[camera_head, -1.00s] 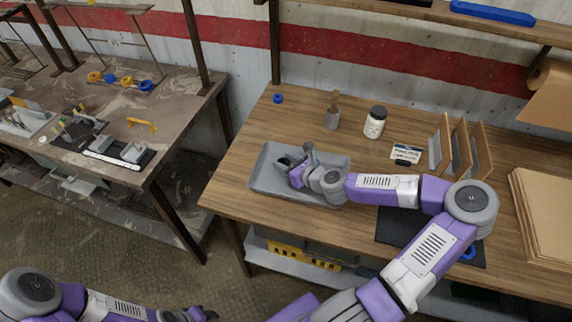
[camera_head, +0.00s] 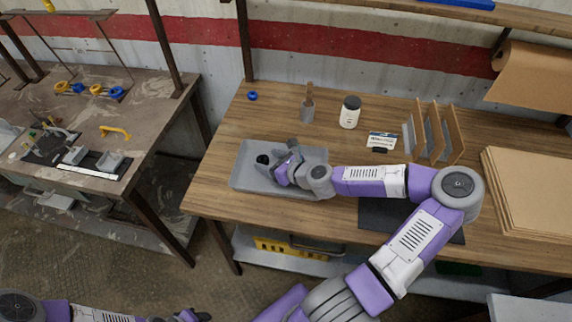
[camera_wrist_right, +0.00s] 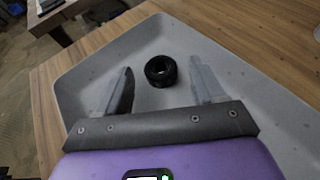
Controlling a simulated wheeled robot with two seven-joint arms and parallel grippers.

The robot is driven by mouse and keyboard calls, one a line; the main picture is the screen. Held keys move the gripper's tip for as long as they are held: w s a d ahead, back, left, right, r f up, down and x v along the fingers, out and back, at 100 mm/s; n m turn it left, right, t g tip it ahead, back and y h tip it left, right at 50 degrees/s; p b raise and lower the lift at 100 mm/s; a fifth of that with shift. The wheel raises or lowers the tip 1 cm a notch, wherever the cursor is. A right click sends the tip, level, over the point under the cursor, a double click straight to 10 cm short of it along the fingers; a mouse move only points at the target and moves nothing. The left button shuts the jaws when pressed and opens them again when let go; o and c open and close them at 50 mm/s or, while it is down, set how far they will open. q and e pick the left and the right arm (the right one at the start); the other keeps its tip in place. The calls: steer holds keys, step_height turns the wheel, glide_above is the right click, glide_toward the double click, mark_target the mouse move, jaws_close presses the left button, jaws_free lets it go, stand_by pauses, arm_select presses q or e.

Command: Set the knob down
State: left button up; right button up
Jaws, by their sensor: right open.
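The black round knob (camera_head: 262,159) rests in the grey tray (camera_head: 240,181) on the wooden bench. In the right wrist view the knob (camera_wrist_right: 160,71) lies on the tray floor, with clear gaps to both fingers. My right gripper (camera_head: 280,158) is open and empty, low inside the tray. In the wrist view its fingertips (camera_wrist_right: 163,70) are spread on either side of the knob, not touching it. My left gripper (camera_head: 196,317) shows only in part at the bottom edge, and its jaws are not clear.
A blue ring (camera_head: 252,96), a cup with a brush (camera_head: 308,108), a white jar (camera_head: 349,113), a card (camera_head: 381,140) and an upright divider rack (camera_head: 437,135) stand behind the tray. A cardboard stack (camera_head: 530,190) lies right. Bare bench surrounds the tray's left side.

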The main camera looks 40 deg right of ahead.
steer(key=p+v, duration=0.3)
steer(key=v, duration=0.6)
steer(key=shift+s+r, duration=0.1)
steer(key=shift+s, duration=0.25)
steer(key=shift+r+p, duration=0.1)
steer(key=shift+p, duration=0.2)
